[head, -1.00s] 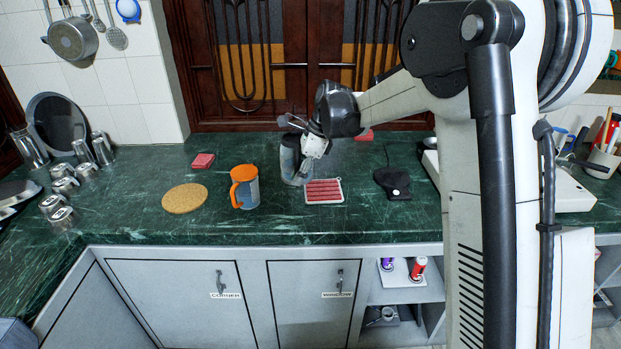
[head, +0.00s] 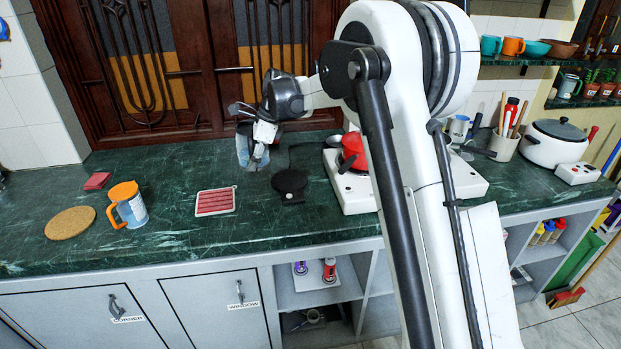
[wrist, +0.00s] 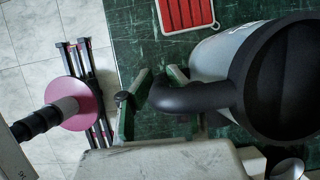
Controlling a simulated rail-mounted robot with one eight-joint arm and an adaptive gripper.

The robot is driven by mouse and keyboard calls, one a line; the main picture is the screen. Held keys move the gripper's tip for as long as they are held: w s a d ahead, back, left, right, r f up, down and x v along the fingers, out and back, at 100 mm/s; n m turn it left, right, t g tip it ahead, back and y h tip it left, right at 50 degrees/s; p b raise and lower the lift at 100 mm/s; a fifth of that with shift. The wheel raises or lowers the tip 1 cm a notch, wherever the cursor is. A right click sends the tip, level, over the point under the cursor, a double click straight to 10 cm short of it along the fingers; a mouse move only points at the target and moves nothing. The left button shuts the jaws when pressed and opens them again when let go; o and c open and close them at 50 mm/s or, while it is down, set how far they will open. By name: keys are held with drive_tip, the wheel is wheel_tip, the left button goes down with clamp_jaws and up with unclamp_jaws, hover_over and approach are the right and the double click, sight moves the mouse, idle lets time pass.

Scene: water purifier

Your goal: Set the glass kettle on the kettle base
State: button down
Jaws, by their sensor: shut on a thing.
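The glass kettle (head: 243,150), with a clear grey body, is in my gripper (head: 259,150) at the back of the counter. In the wrist view the kettle (wrist: 212,52) lies at the right, with its black lid and handle toward me. The fingers of my gripper (wrist: 157,90) are shut around the black handle. The black round kettle base (head: 290,182) sits on the counter, right of and nearer than the kettle. The kettle is apart from the base. My gripper hides part of the kettle, and its height over the counter is hard to judge.
A red striped trivet (head: 215,201) lies left of the base. An orange-lidded jug (head: 128,206) and a cork mat (head: 70,223) stand farther left. A white stove (head: 350,190) with a red kettle (head: 353,151) is close to the base's right. Dark wooden shutters stand behind.

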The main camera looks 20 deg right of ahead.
drive_tip(key=shift+w+d+f, duration=0.55)
drive_tip(key=shift+d+f, duration=1.3)
drive_tip(key=shift+d, duration=0.15)
drive_tip(key=shift+w+d+f, duration=0.5)
drive_tip(key=shift+d+f, duration=1.3)
drive_tip(key=shift+d, duration=0.15)
drive_tip(key=shift+w+d+f, duration=0.55)
drive_tip(key=shift+d+f, duration=1.3)
drive_tip(key=shift+d, duration=0.15)
drive_tip(key=c, duration=1.7)
unclamp_jaws()
drive_tip(key=shift+o, duration=0.2)
